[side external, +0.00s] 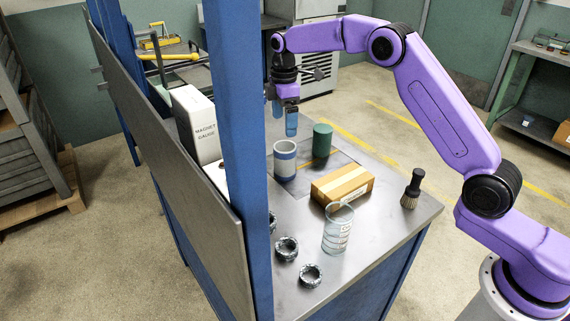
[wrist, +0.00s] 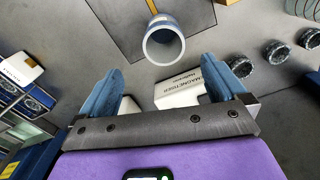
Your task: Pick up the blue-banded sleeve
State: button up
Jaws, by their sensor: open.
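The blue-banded sleeve (side external: 285,162) is a grey-white hollow cylinder with a blue band. It stands upright on the bench. In the wrist view the sleeve (wrist: 163,42) shows its open round end, ahead of the fingers and slightly right of centre. My gripper (side external: 284,130) is open and empty, above the bench near the sleeve and apart from it. In the wrist view the two blue fingers of my gripper (wrist: 166,78) are spread wide with nothing between them.
A cardboard box (side external: 342,184), a clear beaker (side external: 338,230), a brush (side external: 411,190) and dark rings (side external: 287,248) are on the bench.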

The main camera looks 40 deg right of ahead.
aim_at(284, 141)
notch_tip(284, 141, down, 8)
jog(key=shift+r, duration=0.25)
jog(key=shift+s+f, duration=0.15)
jog(key=shift+f, duration=1.2)
jog(key=shift+s+f, duration=0.15)
jog(key=shift+f, duration=1.15)
jog(key=c, duration=1.1)
